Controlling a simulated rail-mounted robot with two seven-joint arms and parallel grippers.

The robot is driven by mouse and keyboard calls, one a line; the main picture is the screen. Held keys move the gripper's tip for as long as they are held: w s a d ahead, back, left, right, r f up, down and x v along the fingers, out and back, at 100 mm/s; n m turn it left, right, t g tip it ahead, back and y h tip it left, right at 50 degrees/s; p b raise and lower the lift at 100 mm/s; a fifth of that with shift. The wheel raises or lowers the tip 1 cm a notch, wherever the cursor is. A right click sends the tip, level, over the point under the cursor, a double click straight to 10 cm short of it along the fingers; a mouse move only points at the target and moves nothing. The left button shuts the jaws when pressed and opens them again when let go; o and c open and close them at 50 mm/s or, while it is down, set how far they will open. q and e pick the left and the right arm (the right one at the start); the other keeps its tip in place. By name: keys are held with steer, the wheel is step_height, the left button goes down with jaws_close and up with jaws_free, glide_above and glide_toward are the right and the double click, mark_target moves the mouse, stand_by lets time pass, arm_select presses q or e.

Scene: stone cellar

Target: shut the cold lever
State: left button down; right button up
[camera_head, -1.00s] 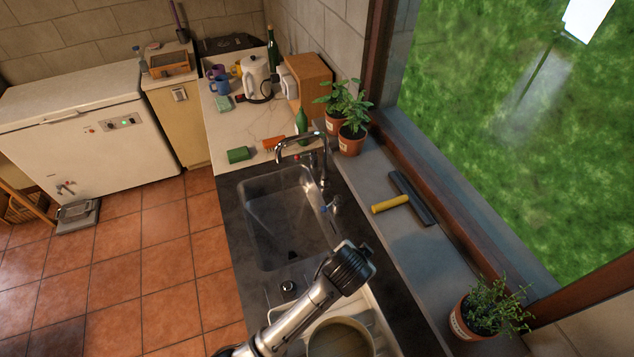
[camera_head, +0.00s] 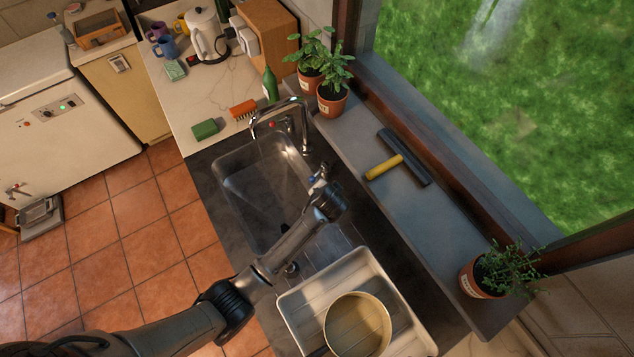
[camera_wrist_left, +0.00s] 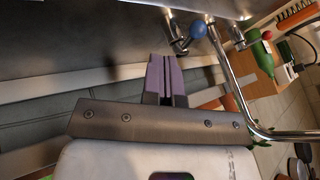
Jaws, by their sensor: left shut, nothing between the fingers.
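The cold lever with its blue knob (camera_head: 312,179) is on the near side of the chrome tap (camera_head: 304,140), at the sink's right rim. In the left wrist view the blue knob (camera_wrist_left: 198,29) is up and to the right of my fingers, with a visible gap. My left gripper (camera_head: 323,197) is close to the lever, on its near side; its fingertips are hard to make out in the head view. In the left wrist view its purple fingers (camera_wrist_left: 166,76) are pressed together and empty. A red mark (camera_head: 272,125) shows on the tap's far side. My right gripper is not in view.
The sink basin (camera_head: 262,190) is empty. A tray (camera_head: 288,306) with a round pot (camera_head: 357,326) stands nearer. A squeegee (camera_head: 385,166) and potted plants (camera_head: 332,98) are on the sill. A green bottle (camera_head: 269,84) and brush (camera_head: 243,109) are behind the tap.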

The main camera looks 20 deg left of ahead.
mark_target(319, 172)
arm_select(q)
steer(key=w+a+f, duration=0.3)
steer(key=a+f, duration=0.1)
steer(key=shift+w+a+p, duration=0.15)
steer(key=shift+w+p, duration=0.15)
steer(key=shift+w, duration=0.05)
stand_by(0.3)
